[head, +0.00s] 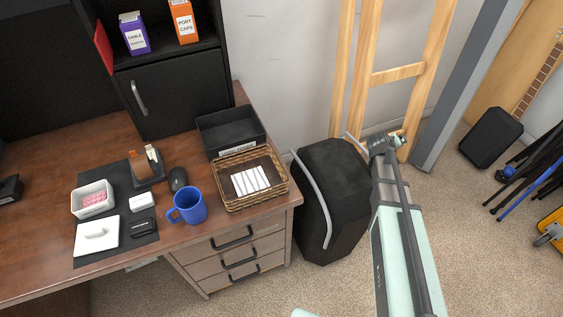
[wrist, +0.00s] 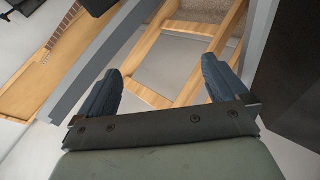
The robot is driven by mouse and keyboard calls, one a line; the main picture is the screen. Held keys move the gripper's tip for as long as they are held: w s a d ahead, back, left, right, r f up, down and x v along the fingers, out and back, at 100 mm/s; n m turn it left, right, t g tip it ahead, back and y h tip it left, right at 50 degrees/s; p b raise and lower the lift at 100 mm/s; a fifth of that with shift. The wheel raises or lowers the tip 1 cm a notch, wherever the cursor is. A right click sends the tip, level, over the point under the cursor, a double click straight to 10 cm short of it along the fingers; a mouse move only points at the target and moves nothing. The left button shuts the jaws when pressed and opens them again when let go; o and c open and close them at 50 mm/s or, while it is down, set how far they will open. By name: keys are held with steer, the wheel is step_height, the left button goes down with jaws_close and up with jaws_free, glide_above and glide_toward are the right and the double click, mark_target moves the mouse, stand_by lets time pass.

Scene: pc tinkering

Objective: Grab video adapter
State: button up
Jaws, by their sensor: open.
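No object is clearly marked as the video adapter. Small candidates lie on the dark desk mat: a small white block (head: 141,201), a small black device (head: 143,226), and a flat white box (head: 97,236) with a raised piece on top. I cannot tell which is the adapter. My gripper (head: 392,140) is raised to the right of the desk, over the floor side, far from these items. In the wrist view its two blue fingers (wrist: 164,82) are spread wide apart, with nothing between them.
A blue mug (head: 187,206), a black mouse (head: 178,179), a white bin (head: 93,199) with pink contents, a wicker basket (head: 232,199) and a black tray (head: 230,131) crowd the desk. A black case (head: 332,203) and wooden ladder (head: 397,73) stand beside the desk.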

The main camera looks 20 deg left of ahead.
steer(key=s+a+r+n+t+y, duration=0.1)
steer(key=a+r, duration=0.3)
steer(key=a, duration=0.5)
steer(key=a+r+t+y, duration=0.1)
steer(key=a+r+y, duration=0.15)
steer(key=a, duration=0.55)
steer(key=s+a+r+n+t+y, duration=0.1)
steer(key=a+r, duration=0.4)
steer(key=a, duration=0.4)
steer(key=s+a+r+y, duration=0.1)
steer(key=s+a+r, duration=0.2)
steer(key=s+a, duration=0.35)
steer(key=s+a+r+g+y, duration=0.1)
steer(key=s+a+r+y, duration=0.15)
steer(key=a, duration=0.75)
steer(key=s+a+r+y, duration=0.1)
steer(key=s+a+r, duration=0.35)
steer(key=a, duration=0.45)
steer(key=g+h, duration=0.2)
steer(key=g, duration=0.6)
glide_above(140, 200)
steer(key=s+d, duration=0.2)
step_height(140, 200, down, 10)
steer(key=shift+w+a+r, duration=0.1)
steer(key=shift+w, duration=0.05)
steer(key=shift+d+x, duration=0.1)
steer(key=shift+x, duration=1.55)
steer(key=shift+d+x, duration=0.15)
steer(key=shift+x, duration=1.45)
